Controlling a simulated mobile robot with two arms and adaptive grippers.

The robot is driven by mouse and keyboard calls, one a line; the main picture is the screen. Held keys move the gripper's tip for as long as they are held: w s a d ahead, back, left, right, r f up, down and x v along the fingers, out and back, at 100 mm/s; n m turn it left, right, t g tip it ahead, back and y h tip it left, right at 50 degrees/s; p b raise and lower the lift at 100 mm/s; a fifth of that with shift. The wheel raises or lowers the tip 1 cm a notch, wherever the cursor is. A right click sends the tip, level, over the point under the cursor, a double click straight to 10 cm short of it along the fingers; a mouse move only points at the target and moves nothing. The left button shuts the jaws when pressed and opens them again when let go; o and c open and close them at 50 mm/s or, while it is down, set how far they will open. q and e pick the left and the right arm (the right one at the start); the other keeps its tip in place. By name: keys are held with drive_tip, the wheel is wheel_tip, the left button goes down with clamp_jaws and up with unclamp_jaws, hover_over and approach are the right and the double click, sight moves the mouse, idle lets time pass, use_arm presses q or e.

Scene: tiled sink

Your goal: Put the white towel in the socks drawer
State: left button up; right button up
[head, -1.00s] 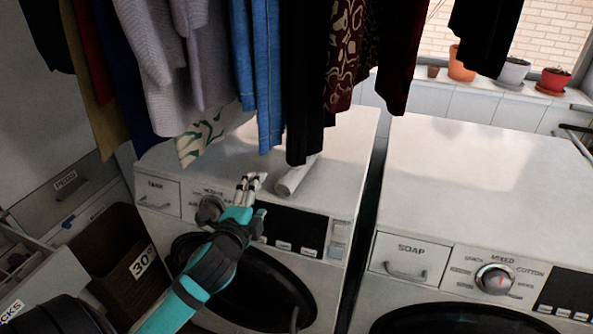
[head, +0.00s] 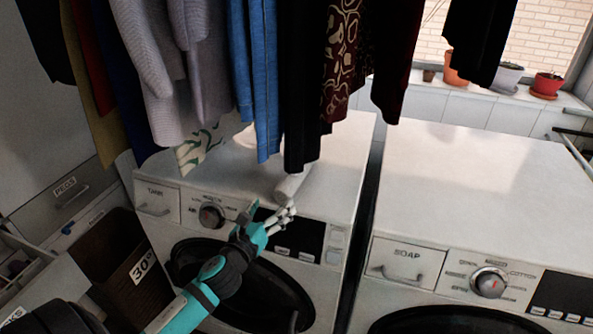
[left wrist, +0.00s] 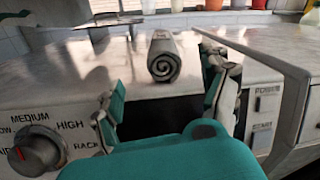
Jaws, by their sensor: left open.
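The white towel (head: 290,186) is rolled up and lies on top of the left washing machine, near its front edge. Its spiral end faces me in the left wrist view (left wrist: 163,60). My left gripper (head: 271,214) is open at the machine's front edge, just short of the towel. In the left wrist view its fingers (left wrist: 165,92) stand apart to either side, with the towel ahead between them. The socks drawer (head: 12,316) shows at the lower left, its label partly cut off. My right gripper is not in view.
Hanging clothes (head: 200,70) reach down close above the left washing machine (head: 340,150). A brown basket (head: 112,260) marked 30° stands at its left. A second washing machine (head: 480,180) with a clear top stands at the right. A pegs drawer (head: 70,195) is shut.

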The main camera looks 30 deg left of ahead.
sight(279, 195)
use_arm(q)
drive_tip(key=w, duration=0.4)
drive_tip(key=shift+a+p, duration=0.25)
drive_tip(key=shift+p, duration=0.05)
drive_tip(key=shift+w+r, duration=0.15)
drive_tip(key=shift+w, duration=0.2)
drive_tip(key=w+p, duration=0.1)
drive_tip(key=w, duration=0.2)
drive_tip(key=shift+w+a+p, duration=0.15)
drive_tip(key=shift+w+p, duration=0.15)
drive_tip(key=shift+w, duration=0.45)
drive_tip(key=shift+s, duration=0.1)
drive_tip(key=shift+c, duration=1)
drive_tip(key=c, duration=1.2)
